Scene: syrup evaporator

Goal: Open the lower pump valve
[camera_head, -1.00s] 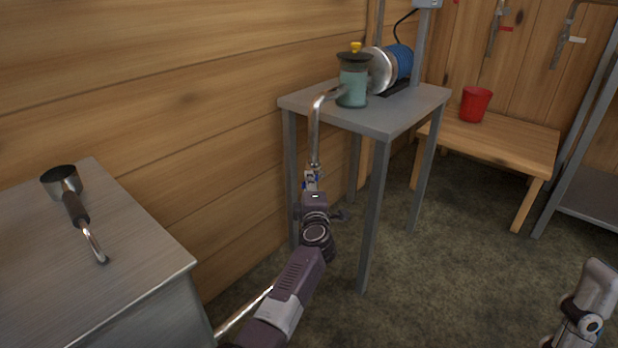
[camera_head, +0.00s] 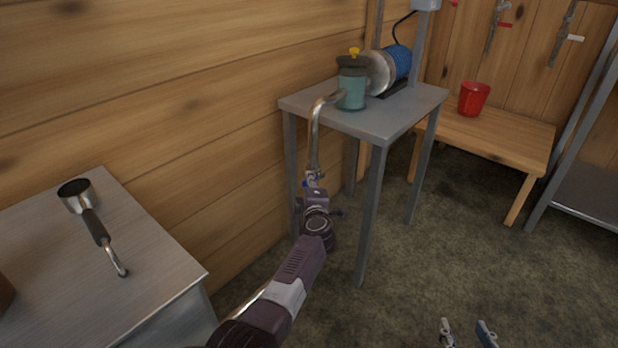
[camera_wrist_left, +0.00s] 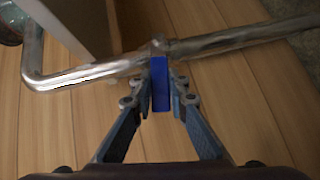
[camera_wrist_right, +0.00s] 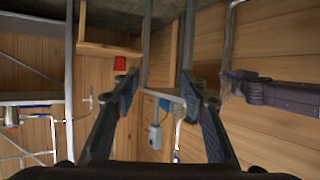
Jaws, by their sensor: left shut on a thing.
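The lower pump valve's blue handle (camera_wrist_left: 160,88) sits between the fingers of my left gripper (camera_wrist_left: 160,90) in the left wrist view. The handle stands crosswise to the metal pipe (camera_wrist_left: 220,42). In the head view my left gripper (camera_head: 314,182) is at the pipe (camera_head: 315,135) below the pump, shut on the handle, which it mostly hides. The pump, with a teal jar (camera_head: 351,90) and a blue motor (camera_head: 399,62), stands on a grey table. My right gripper (camera_head: 468,333) is open and empty at the bottom edge, also seen in the right wrist view (camera_wrist_right: 160,85).
The grey pump table (camera_head: 385,122) has legs close to my left gripper. A metal cabinet (camera_head: 150,285) with a handled scoop (camera_head: 90,215) is at left. A wooden bench (camera_head: 495,140) with a red cup (camera_head: 473,99) stands behind. The floor at right is clear.

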